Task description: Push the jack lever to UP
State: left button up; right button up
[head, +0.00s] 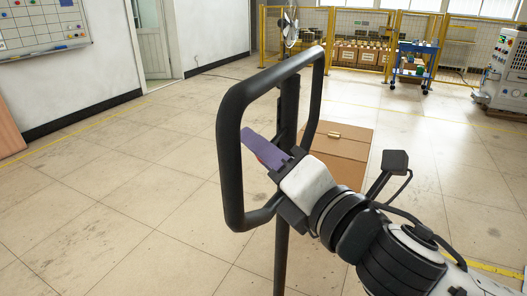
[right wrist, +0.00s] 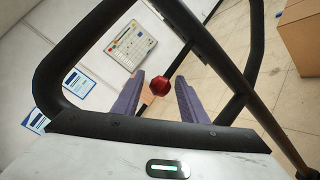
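A black loop handle (head: 231,160) stands on a dark upright post (head: 281,250) in the middle of the head view. A red knob (right wrist: 158,86) on a thin dark rod, apparently the jack lever, shows inside the loop in the right wrist view. In the head view it is mostly hidden by my fingers. My right gripper (head: 262,150) reaches into the loop from the lower right. Its purple fingers are apart, with the red knob between or just beyond their tips in the right wrist view; contact cannot be told. My left gripper is out of view.
A cardboard box (head: 340,149) sits on the floor behind the handle. Yellow fencing (head: 334,38), a fan (head: 289,27) and a blue cart (head: 413,65) stand at the back. A grey machine (head: 504,72) is at far right. The tiled floor on the left is clear.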

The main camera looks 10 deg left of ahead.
grip_shut()
notch_tip(320, 180, down, 3)
jog(key=n+y+b, duration=0.1)
jog(key=n+b, duration=0.1)
jog(key=b, duration=0.2)
jog(key=shift+w+t, duration=0.15)
jog(key=shift+t, duration=0.15)
jog(key=shift+w+f+n+y+b, duration=0.1)
jog(key=shift+f+n+y+b, duration=0.3)
jog(key=shift+b, duration=0.45)
jog(key=shift+w+d+f+n+y+b, duration=0.1)
jog(key=shift+w+f+n+y+b, duration=0.15)
jog(key=shift+n+b, duration=0.45)
jog(key=shift+r, duration=0.1)
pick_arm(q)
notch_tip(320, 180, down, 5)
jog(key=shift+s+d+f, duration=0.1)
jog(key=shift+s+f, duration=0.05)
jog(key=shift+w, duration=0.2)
pick_arm(e)
jog(key=shift+o, duration=1)
grip_release()
jog(key=shift+r, duration=0.1)
